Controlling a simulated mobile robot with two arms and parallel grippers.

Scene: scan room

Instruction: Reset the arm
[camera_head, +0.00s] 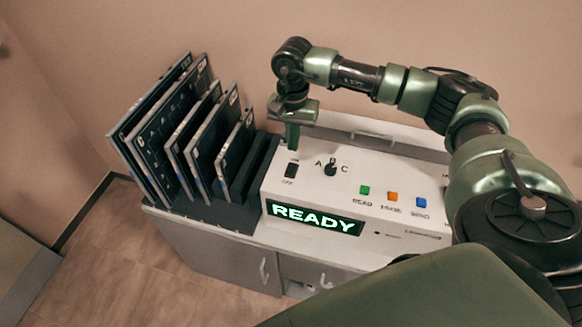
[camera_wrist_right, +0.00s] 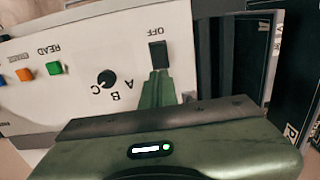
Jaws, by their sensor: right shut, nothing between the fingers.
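My right arm reaches in from the right over a white control console (camera_head: 375,186). Its green gripper (camera_head: 292,142) points down, shut and empty, above the back left of the panel near a black switch (camera_head: 291,170). In the right wrist view the shut fingers (camera_wrist_right: 158,82) end at the black switch (camera_wrist_right: 158,54), marked OFF; whether they touch it I cannot tell. A black knob (camera_head: 330,168) with letters A and C beside it is to the right of the switch. The display (camera_head: 313,217) glows green with READY. My left gripper is not in view.
A dark rack (camera_head: 222,213) with several upright dark plates (camera_head: 152,165) stands left of the console. Green (camera_head: 365,190), orange (camera_head: 392,196) and blue (camera_head: 421,202) buttons line the panel's right. A grey cabinet (camera_head: 215,250) is below. The wall is close behind.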

